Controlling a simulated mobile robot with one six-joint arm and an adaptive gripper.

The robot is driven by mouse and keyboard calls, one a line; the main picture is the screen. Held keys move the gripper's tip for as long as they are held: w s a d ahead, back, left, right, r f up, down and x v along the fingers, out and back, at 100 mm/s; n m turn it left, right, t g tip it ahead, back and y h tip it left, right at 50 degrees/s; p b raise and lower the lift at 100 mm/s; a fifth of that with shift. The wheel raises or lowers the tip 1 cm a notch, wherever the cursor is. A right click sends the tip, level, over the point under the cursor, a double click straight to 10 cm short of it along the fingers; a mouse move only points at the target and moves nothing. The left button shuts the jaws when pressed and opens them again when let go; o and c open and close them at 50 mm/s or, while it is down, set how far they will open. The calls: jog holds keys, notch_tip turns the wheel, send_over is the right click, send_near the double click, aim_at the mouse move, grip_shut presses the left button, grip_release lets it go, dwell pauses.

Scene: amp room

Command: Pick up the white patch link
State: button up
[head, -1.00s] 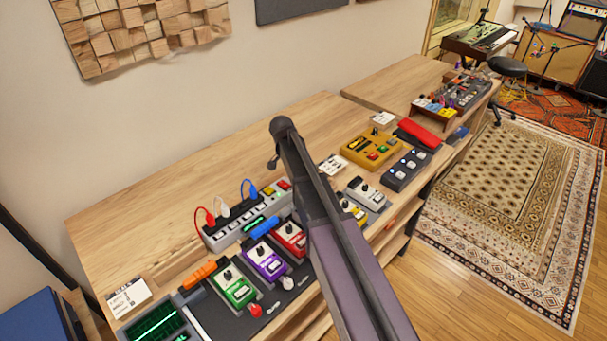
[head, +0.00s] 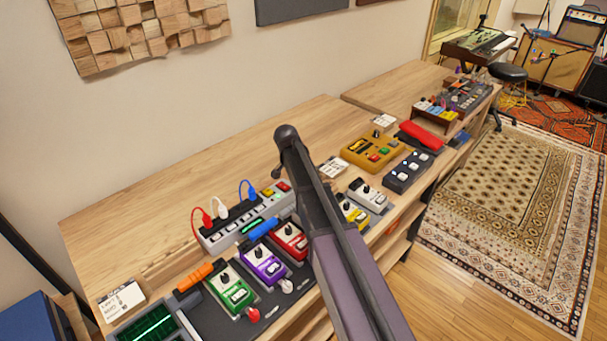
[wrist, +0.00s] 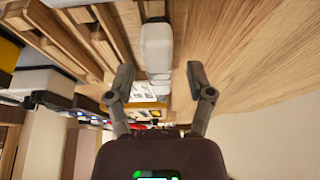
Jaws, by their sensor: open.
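A small white piece (head: 286,286), which looks like the white patch link, lies at the front edge of the purple pedal (head: 262,264) in the head view. A white plug (head: 222,209) with a looped cable also stands in the grey power strip (head: 245,222). My gripper (wrist: 161,78) is open in the wrist view, its two dark fingers apart with nothing gripped. A pale rounded object (wrist: 156,45) shows beyond the fingers; I cannot tell which thing it is.
Green (head: 232,288) and red (head: 289,241) pedals flank the purple one on a dark board. A red piece (head: 253,315) lies before the green pedal. An orange handle (head: 195,277) and a blue handle (head: 263,228) lie close by. The bench back (head: 180,180) is clear.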

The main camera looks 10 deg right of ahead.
grip_shut()
jog(key=shift+r, duration=0.1)
dwell(0.4)
notch_tip(320, 180, up, 10)
jog(key=p, duration=1)
dwell(0.7)
jog(key=shift+d, duration=0.2)
